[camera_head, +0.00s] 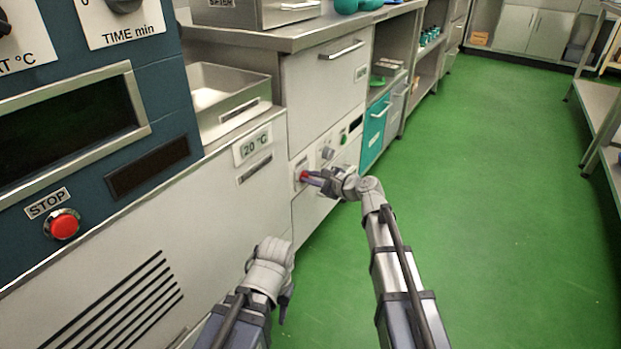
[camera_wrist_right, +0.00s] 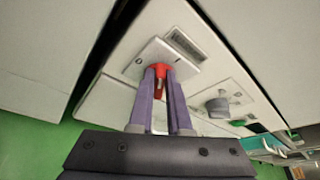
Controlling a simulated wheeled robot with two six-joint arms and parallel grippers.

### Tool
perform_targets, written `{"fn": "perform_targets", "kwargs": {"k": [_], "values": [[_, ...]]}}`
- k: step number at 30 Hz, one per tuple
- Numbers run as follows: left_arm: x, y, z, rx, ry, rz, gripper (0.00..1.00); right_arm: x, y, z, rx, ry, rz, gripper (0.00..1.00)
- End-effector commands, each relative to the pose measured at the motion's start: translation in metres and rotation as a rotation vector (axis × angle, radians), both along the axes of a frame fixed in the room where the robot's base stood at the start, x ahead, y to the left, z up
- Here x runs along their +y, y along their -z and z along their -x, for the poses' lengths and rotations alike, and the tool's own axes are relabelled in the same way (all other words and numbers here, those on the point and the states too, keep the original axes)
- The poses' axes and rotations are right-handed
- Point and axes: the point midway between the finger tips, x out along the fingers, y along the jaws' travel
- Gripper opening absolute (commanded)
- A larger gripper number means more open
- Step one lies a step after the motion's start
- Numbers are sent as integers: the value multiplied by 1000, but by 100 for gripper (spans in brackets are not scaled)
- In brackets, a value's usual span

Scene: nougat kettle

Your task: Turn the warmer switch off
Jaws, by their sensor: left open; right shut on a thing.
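The warmer switch is a small red lever (camera_wrist_right: 160,76) on a pale square plate (camera_wrist_right: 138,62) with a "0" mark, on the front panel of the warmer. It also shows as a red spot (camera_head: 304,176) in the head view. My right gripper (camera_wrist_right: 161,82) is shut on the red switch, its two purple fingers on either side of it; the fingers hide part of the lever. In the head view my right gripper (camera_head: 318,178) reaches the panel from the right. My left gripper (camera_head: 286,290) hangs low at the bottom centre, away from the panel; its fingers are partly hidden.
A grey knob (camera_wrist_right: 218,106) and a green light (camera_wrist_right: 238,123) sit beside the switch on the panel. A machine with a red STOP button (camera_head: 62,224) stands at the left. A teal drawer (camera_head: 375,130) lies further back. The green floor (camera_head: 480,200) at the right is clear.

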Motion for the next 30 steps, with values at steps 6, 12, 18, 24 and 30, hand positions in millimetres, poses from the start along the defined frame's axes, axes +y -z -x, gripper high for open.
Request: {"fn": "perform_targets", "kwargs": {"k": [6, 12, 18, 24, 30], "values": [[0, 0, 0, 0, 0, 0, 46, 0, 0, 1, 1, 0, 1, 26], [0, 0, 0, 0, 0, 0, 46, 0, 0, 0, 1, 0, -1, 46], [0, 0, 0, 0, 0, 0, 46, 0, 0, 0, 1, 0, -1, 46], [0, -4, 0, 0, 0, 0, 46, -5, -4, 7, 2, 1, -1, 46], [0, -13, 0, 0, 0, 0, 46, -22, -13, 27, 1, 2, 0, 46]]}}
